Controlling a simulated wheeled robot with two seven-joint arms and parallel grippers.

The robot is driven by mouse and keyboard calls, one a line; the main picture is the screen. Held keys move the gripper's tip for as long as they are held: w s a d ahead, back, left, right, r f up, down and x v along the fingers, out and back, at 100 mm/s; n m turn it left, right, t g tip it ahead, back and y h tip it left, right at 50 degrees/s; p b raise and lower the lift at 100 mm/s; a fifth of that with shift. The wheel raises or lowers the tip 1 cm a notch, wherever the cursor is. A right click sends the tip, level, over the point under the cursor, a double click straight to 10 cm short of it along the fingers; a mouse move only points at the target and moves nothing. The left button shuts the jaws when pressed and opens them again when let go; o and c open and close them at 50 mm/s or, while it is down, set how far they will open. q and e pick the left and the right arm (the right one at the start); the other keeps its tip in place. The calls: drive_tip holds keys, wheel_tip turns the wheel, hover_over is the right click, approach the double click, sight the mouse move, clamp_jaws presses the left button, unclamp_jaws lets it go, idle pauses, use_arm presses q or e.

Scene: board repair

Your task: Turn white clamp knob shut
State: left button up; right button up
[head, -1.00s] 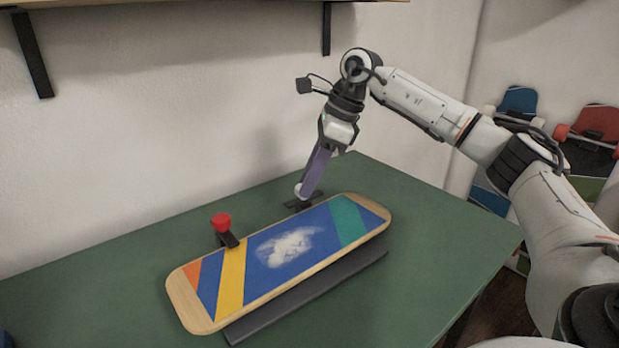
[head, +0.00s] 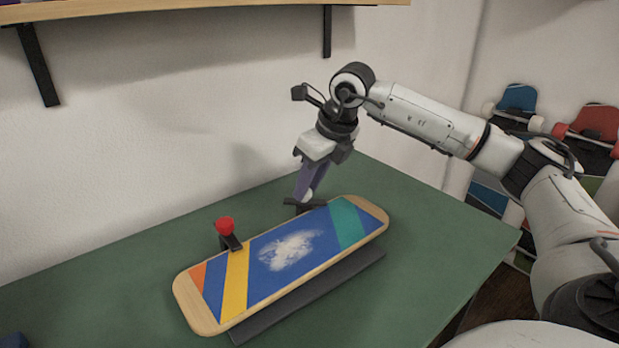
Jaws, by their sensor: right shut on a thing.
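The white clamp knob (head: 307,197) sits on a black clamp (head: 291,204) at the far edge of the skateboard deck, toward its right end. My right gripper (head: 306,195) points down over it, its purple fingers shut on the white knob and hiding part of it. A red clamp knob (head: 225,226) stands on a second clamp at the deck's far left edge. My left gripper is not in view.
A dark bar (head: 312,296) runs under the deck's near side. A shelf (head: 190,12) juts from the wall above. Boards hang on the right, one blue (head: 517,98) and one red (head: 598,121).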

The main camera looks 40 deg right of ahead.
drive_tip(key=shift+a+r+m+h, duration=0.15)
drive_tip(key=shift+m+h, duration=0.25)
drive_tip(key=shift+m, duration=0.5)
drive_tip(key=m, duration=0.1)
drive_tip(key=m+h+p, duration=0.1)
drive_tip(key=m, duration=0.1)
drive_tip(key=shift+w+a+m+p, duration=0.1)
drive_tip(key=shift+a+m+p, duration=0.2)
drive_tip(key=shift+m, duration=0.1)
drive_tip(key=m+g+h+p, duration=0.1)
drive_tip(key=m, duration=0.2)
drive_tip(key=shift+w+a, duration=0.1)
drive_tip(key=shift+m+h, duration=0.4)
drive_tip(key=shift+m, duration=0.2)
drive_tip(key=o, duration=1)
drive_tip(key=shift+o, duration=0.2)
